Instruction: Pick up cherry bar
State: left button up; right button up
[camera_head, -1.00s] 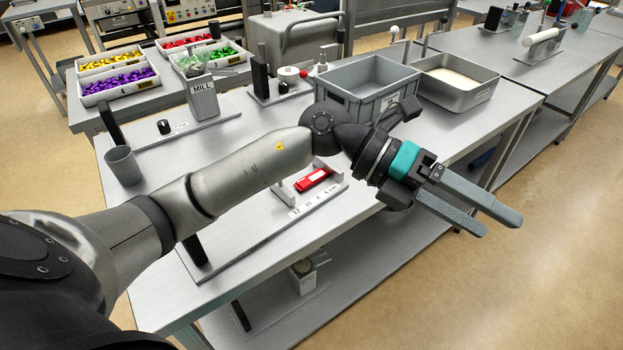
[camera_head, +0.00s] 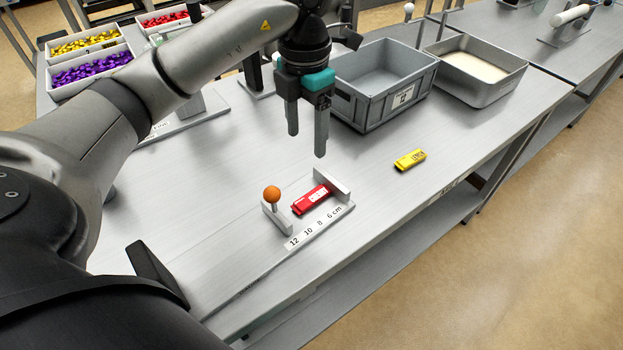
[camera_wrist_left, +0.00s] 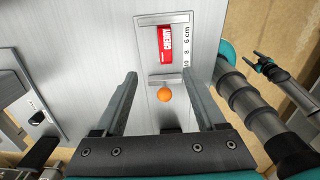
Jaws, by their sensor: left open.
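The red cherry bar (camera_head: 311,199) lies flat in a small grey measuring fixture with a centimetre scale (camera_head: 322,226) on the metal table. It also shows in the left wrist view (camera_wrist_left: 165,44), beyond my fingertips. An orange ball knob (camera_head: 272,194) stands on the fixture's near-left end block; it also shows in the left wrist view (camera_wrist_left: 164,95). My left gripper (camera_head: 307,146) points down above and behind the bar, apart from it. Its fingers are open with nothing between them.
A yellow bar (camera_head: 410,159) lies on the table to the right. A grey crate (camera_head: 384,88) and a metal pan (camera_head: 476,72) of pale contents stand behind. Candy trays (camera_head: 92,68) are at back left. The table around the fixture is mostly clear.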

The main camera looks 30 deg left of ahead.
pick_arm(q)
send_near(309, 198)
jog(key=f, duration=0.1)
jog(key=f+b, duration=0.1)
jog(key=shift+a+f, duration=0.25)
jog(key=shift+f, duration=0.5)
jog(key=f, duration=0.5)
jog(key=shift+d, duration=0.3)
pick_arm(e)
jog(key=s, duration=0.1)
jog(key=s+d+f, duration=0.1)
jog(key=shift+s+f, duration=0.3)
jog(key=shift+s, duration=0.1)
pick_arm(q)
jog(key=shift+r, duration=0.1)
jog(key=shift+c, duration=0.4)
grip_shut()
pick_arm(e)
jog(key=shift+s+d+g, duration=0.2)
jog(key=shift+d+g, duration=0.1)
jog(key=shift+d, duration=0.05)
